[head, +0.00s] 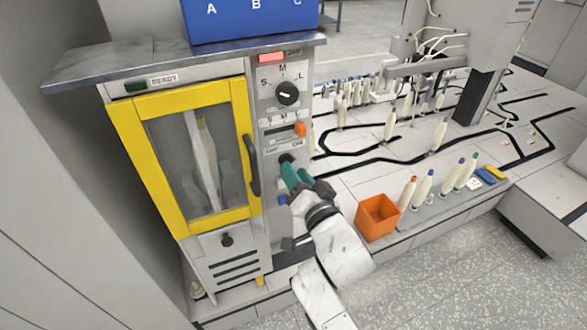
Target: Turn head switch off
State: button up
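The switch (285,158) is a small dark knob on the grey control panel, below the orange slider, with small lettering above it that I cannot read fully. My gripper (296,175), with teal fingers, is right at this knob from below and to the right. The fingers partly cover the knob. I cannot tell whether they touch or grip it, or which way the knob is turned. Above are a black dial (287,93) marked S, M and L, and an orange slider (300,130). A red lamp (272,57) is lit at the top of the panel.
The yellow-framed door (150,165) with a dark handle (252,165) is shut, left of the panel. An orange bin (378,218) stands right of my arm. Several bobbins (423,190) stand beyond it. A blue box (250,20) sits on the machine's top.

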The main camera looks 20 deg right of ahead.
jog(key=shift+w+d, duration=0.1)
jog(key=shift+w, duration=0.8)
grip_shut()
